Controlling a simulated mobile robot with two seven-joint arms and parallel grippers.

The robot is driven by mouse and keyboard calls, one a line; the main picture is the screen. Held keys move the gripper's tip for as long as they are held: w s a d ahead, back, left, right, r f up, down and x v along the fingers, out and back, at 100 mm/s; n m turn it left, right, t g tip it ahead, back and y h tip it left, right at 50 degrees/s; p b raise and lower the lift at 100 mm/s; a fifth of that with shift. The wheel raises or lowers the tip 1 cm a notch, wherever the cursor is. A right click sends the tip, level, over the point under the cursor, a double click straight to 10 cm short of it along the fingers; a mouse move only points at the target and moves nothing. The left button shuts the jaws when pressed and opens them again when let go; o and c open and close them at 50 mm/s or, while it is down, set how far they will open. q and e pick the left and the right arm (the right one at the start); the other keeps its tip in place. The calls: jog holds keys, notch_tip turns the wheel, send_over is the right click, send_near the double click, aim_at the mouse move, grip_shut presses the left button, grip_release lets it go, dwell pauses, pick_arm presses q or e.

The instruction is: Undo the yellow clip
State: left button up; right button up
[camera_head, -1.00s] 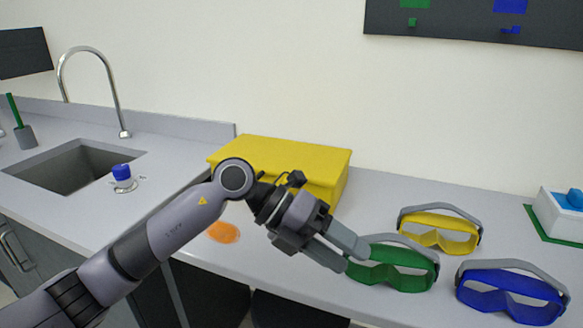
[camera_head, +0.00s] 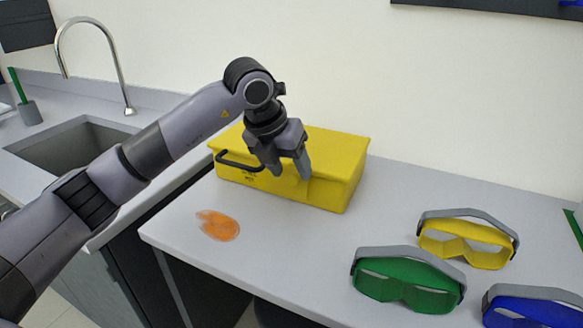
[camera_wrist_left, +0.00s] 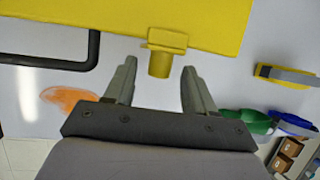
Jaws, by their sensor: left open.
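The yellow box (camera_head: 330,165) stands closed on the grey counter, with a black handle (camera_head: 238,162) on its front. The yellow clip (camera_wrist_left: 162,58) sticks out from the box's front edge in the left wrist view. My left gripper (camera_head: 287,173) is in front of the box, pointing down and open. In the left wrist view the clip lies at the gap between its fingertips (camera_wrist_left: 159,70), with room on both sides. In the head view the gripper covers the clip. My right gripper is not in view.
An orange spill (camera_head: 217,225) lies on the counter left of the box. Green goggles (camera_head: 405,283), yellow goggles (camera_head: 465,246) and blue goggles (camera_head: 530,308) lie at the right. A sink (camera_head: 75,150) is at the left. The counter between box and goggles is clear.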

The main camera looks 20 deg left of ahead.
pick_arm(q)
jog(key=shift+w+d+f, duration=0.1)
jog(key=shift+w+f, duration=0.2)
jog(key=shift+f, duration=0.35)
grip_shut()
